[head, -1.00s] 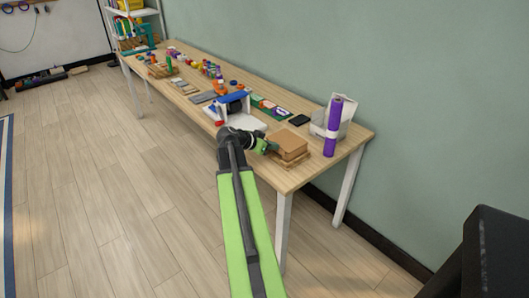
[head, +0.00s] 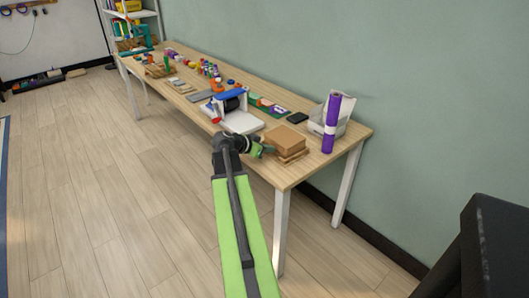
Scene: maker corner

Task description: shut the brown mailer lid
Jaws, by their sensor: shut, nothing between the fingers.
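The brown mailer (head: 286,138) sits near the front right end of the wooden table. Its top looks flat and level; at this size I cannot tell whether the lid is fully down or a small gap remains. A thin tan layer shows beneath it along its front and right. My gripper (head: 267,150) is shut and empty, low beside the mailer's left front side. Its tips are very close to the mailer, and I cannot tell whether they touch it.
A purple roll (head: 331,124) stands right of the mailer, before a pale holder (head: 343,118). A white machine with a blue top (head: 230,96) stands to the left. A black slab (head: 298,118) lies behind. Several small parts crowd the table's far end.

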